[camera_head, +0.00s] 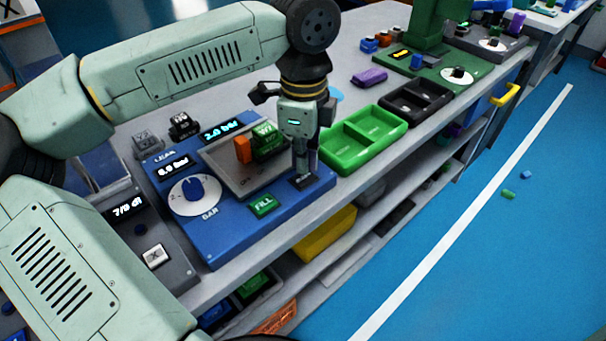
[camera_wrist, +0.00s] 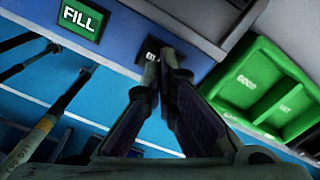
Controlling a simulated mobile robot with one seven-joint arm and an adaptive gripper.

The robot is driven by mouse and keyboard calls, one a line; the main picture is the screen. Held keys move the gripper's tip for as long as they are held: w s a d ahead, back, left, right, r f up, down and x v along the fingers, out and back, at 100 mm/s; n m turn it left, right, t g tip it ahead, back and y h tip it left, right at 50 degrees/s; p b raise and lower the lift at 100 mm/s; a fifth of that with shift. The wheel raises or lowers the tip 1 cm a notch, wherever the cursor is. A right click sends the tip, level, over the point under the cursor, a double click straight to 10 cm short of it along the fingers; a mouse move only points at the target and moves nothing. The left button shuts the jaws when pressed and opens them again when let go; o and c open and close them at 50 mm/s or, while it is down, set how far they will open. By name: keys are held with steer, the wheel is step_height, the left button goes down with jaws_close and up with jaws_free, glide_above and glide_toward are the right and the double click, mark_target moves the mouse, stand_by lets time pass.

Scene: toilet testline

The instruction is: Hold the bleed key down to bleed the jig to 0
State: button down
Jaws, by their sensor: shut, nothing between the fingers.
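The blue jig (camera_head: 225,235) stands on the bench. It has a dial (camera_head: 195,196) marked BAR, a green FILL key (camera_head: 263,205) and a small dark key (camera_head: 304,181) at its right front corner. One display (camera_head: 221,130) seems to read 2.0 bar; a second (camera_head: 174,168) is harder to read. A green part with an orange block (camera_head: 243,149) sits on the jig's grey plate. My gripper (camera_head: 303,171) is shut and empty, pointing down at the dark key. In the wrist view the fingertips (camera_wrist: 163,62) overlap the edge of this key (camera_wrist: 150,48); I cannot tell whether they press it.
A green two-part tray (camera_head: 364,145) and a black tray (camera_head: 415,103) stand right of the jig. A purple block (camera_head: 369,76) lies behind them. A grey unit with a white X key (camera_head: 154,256) stands at left. Small blocks lie on the blue floor.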

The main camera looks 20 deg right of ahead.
mark_target(304, 178)
steer(key=shift+f, duration=0.2)
steer(key=shift+f+b, duration=1)
steer(key=shift+b, duration=0.2)
steer(key=shift+r, duration=0.1)
stand_by(0.9)
steer(key=shift+r+p, duration=1.7)
steer(key=shift+r, duration=1.5)
steer(key=shift+f, duration=0.1)
